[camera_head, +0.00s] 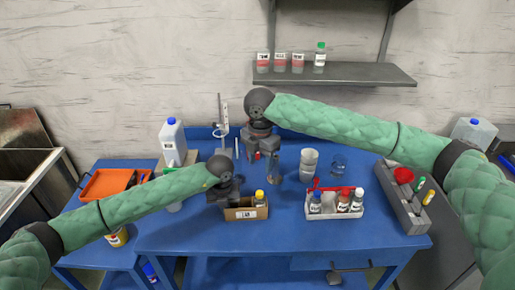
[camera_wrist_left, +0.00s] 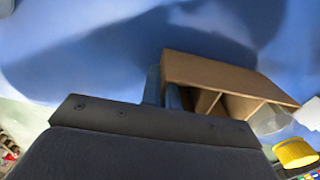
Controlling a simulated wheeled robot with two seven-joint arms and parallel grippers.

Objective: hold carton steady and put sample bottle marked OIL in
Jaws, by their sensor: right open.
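A small brown carton (camera_head: 245,214) with dividers stands at the front of the blue table, and it shows in the left wrist view (camera_wrist_left: 215,72). A yellow-capped bottle (camera_head: 260,199) is at its right end; the yellow cap (camera_wrist_left: 295,153) shows in the wrist view. My left gripper (camera_head: 224,202) is at the carton's left end, its two fingers (camera_wrist_left: 163,90) close together with the end wall apparently between them. My right gripper (camera_head: 262,152) is open over the back of the table, away from the carton. I cannot read OIL on any bottle.
A white rack (camera_head: 335,215) holds several bottles right of the carton. Clear cups (camera_head: 308,165), a beaker (camera_head: 338,165) and a flask (camera_head: 275,170) stand behind. A grey holder (camera_head: 405,205) is at the right edge, a white jug (camera_head: 173,142) at back left. A shelf (camera_head: 345,73) hangs above.

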